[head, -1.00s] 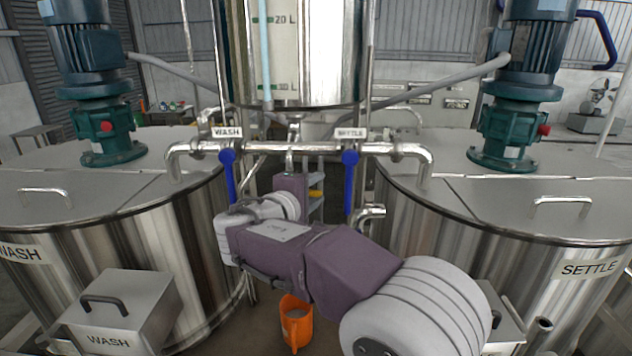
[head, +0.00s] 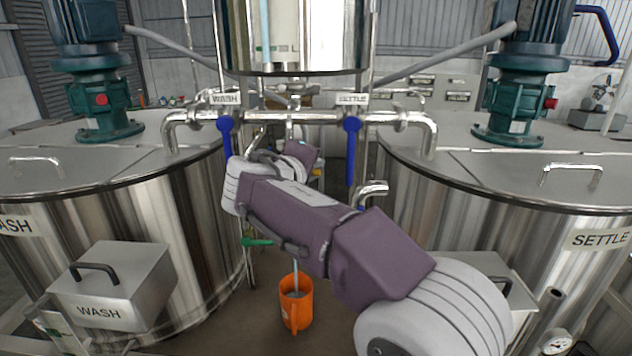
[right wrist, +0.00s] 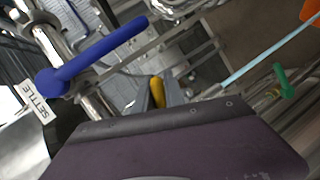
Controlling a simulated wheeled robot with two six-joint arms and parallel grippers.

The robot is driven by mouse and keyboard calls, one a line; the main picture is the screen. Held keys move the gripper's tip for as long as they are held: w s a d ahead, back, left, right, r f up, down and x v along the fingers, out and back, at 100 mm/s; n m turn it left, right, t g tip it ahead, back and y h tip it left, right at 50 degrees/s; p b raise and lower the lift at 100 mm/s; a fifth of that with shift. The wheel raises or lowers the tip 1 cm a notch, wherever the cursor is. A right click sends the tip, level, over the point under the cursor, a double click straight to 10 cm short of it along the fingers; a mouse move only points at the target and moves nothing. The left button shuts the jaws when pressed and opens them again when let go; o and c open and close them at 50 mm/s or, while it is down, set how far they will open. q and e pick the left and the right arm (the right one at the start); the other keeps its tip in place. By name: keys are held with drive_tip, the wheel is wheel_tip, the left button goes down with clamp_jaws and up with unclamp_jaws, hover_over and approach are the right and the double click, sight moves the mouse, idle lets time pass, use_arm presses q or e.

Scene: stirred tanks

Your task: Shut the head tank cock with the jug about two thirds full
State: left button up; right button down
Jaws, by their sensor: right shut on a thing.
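The orange jug (head: 297,313) stands upright on the floor below my arm. A thin pale blue stream (head: 295,271) falls into it; its level is hard to read. The steel head tank (head: 312,35) is at top centre. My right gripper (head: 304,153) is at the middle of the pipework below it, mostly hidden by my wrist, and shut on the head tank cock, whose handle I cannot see. The right wrist view shows the stream (right wrist: 262,55) running from beside the gripper's housing, with the jug (right wrist: 312,11) at the corner. My left gripper is out of view.
Blue levers hang at WASH (head: 226,137) and SETTLE (head: 352,150), on either side of my gripper. A green handle (head: 257,242) shows below my forearm. The wash tank (head: 150,210) and settle tank (head: 500,225) flank the gap; a WASH box (head: 105,290) stands front left.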

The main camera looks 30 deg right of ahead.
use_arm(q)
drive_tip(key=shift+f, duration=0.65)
use_arm(e)
drive_tip(key=shift+a+f+m+y, duration=0.15)
drive_tip(key=shift+f+m+y, duration=0.15)
drive_tip(key=shift+m, duration=0.2)
drive_tip(key=c, duration=1.4)
unclamp_jaws()
drive_tip(key=shift+w, duration=0.1)
